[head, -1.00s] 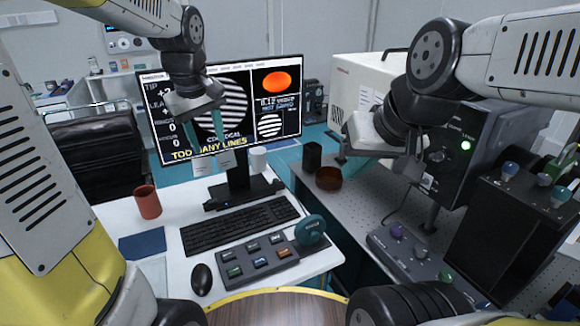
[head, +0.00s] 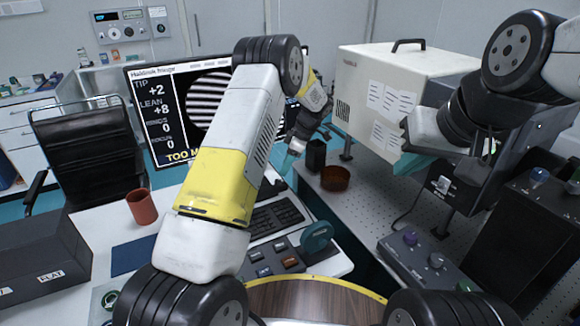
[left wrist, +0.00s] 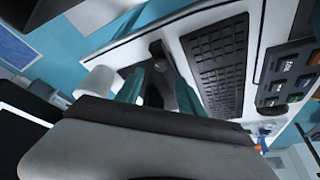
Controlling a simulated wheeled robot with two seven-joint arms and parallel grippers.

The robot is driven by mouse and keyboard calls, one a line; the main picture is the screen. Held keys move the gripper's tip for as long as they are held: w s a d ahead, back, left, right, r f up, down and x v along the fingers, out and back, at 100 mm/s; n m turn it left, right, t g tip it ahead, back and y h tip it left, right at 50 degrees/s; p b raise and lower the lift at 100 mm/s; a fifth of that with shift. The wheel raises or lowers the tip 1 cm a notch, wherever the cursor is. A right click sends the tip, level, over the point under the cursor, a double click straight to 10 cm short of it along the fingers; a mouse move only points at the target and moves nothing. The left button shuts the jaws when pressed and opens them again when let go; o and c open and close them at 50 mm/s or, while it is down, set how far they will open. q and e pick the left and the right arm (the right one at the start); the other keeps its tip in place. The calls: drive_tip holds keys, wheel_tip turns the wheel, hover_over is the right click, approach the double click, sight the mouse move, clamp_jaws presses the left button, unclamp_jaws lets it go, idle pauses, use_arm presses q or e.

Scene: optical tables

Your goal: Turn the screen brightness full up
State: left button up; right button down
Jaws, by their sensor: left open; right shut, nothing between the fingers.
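The screen (head: 160,120) stands on the white desk, lit, showing a striped disc and readouts. My left forearm hides its right part. My left gripper (head: 290,160) is at the screen's right side, above the back of the desk, with teal fingers pointing down. In the left wrist view the fingers (left wrist: 158,84) are apart and empty, over the dark monitor foot. I cannot tell which control sets brightness. My right gripper (head: 408,164) is shut and empty, before the white instrument box.
A red cup (head: 143,207) and blue pad (head: 133,253) are on the desk's left. A brown dish (head: 335,178) and black block (head: 316,154) stand on the perforated table. A white box (head: 390,95) and knobbed controller (head: 425,258) are at right.

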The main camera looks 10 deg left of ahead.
sight(278, 180)
use_arm(q)
drive_tip(key=x, duration=0.7)
clamp_jaws()
